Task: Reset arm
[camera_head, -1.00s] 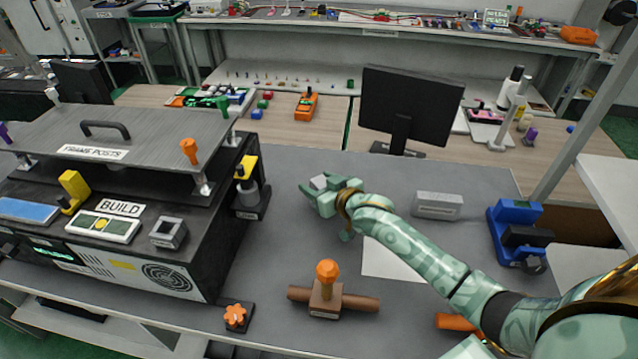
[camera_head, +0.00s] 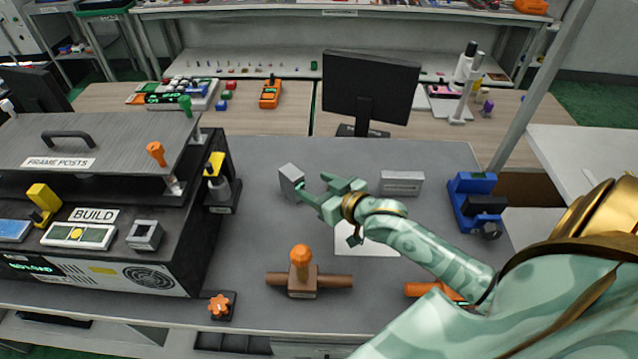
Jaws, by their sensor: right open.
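My right gripper (camera_head: 312,191) is open above the grey table, its fingers pointing left. A small grey block (camera_head: 291,182) stands on the table by its fingertips; I cannot tell whether they touch it. My right arm comes in from the lower right. My left gripper is not in view. An orange-knobbed lever on a brown base (camera_head: 302,274), with a brown bar across it, stands at the front of the table. The black machine (camera_head: 160,275) with a BUILD label, a grey lid and orange, green and yellow levers stands at the left.
A white sheet (camera_head: 368,240) lies partly under my arm. A grey box (camera_head: 402,183) and a blue-and-black fixture (camera_head: 476,203) stand to the right. A monitor (camera_head: 368,88) stands behind. An orange star knob (camera_head: 220,305) is at the front left. Table between machine and block is clear.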

